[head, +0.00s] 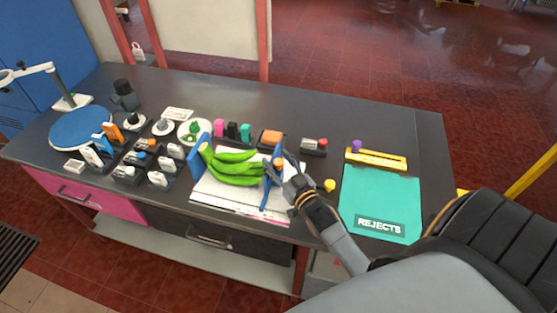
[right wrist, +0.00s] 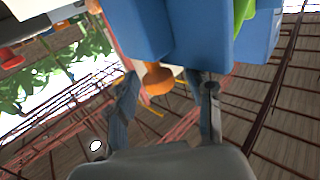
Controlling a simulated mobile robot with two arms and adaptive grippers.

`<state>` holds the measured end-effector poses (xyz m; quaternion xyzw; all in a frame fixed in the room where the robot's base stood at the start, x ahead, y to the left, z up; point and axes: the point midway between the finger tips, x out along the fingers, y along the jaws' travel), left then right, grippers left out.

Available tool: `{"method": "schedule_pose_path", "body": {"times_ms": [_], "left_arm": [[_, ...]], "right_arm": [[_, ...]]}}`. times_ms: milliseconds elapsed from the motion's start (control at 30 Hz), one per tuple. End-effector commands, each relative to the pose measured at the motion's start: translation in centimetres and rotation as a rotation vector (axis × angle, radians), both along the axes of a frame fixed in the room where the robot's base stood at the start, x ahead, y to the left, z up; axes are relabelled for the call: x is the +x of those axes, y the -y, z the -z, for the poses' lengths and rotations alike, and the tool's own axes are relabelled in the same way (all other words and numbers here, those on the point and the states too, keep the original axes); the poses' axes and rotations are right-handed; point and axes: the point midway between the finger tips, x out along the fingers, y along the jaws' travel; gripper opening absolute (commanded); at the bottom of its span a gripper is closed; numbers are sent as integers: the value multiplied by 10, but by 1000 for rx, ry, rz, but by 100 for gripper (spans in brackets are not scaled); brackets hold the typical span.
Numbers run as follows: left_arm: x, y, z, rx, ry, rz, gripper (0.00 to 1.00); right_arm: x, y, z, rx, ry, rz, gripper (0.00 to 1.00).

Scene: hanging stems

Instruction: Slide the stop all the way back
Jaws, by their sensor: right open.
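The stop appears to be the blue block with an orange knob (head: 279,162) at the right end of a bunch of green bananas (head: 235,168). A second blue upright (head: 199,148) stands at the left end. In the right wrist view the blue block (right wrist: 195,35) fills the upper middle, with its orange knob (right wrist: 158,78) below it. My right gripper (head: 274,178) is at the stop, open, with its fingers (right wrist: 166,95) on either side of the knob. Contact cannot be told. My left gripper is not in view.
The bananas lie over white sheets (head: 226,212) on a dark bench (head: 310,100). Several small blocks and tools stand to the left. Right of my gripper are a yellow knob (head: 330,185), a yellow gauge (head: 378,160) and a teal REJECTS mat (head: 375,195). The bench behind is mostly clear.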

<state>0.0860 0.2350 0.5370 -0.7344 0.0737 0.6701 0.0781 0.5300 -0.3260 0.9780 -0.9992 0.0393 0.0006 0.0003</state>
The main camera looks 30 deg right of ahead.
Motion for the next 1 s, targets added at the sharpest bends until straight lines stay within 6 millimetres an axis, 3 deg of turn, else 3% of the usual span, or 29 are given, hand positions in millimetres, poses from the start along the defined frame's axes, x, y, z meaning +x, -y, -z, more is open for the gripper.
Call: {"method": "schedule_pose_path", "body": {"times_ms": [200,467,733,1000], "left_arm": [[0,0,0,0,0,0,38],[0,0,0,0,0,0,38],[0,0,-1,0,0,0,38],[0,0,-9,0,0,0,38]], "right_arm": [[0,0,0,0,0,0,52],[0,0,0,0,1,0,0],[-3,3,0,-1,-1,0,0],[-35,29,0,-4,-3,-1,0]]}}
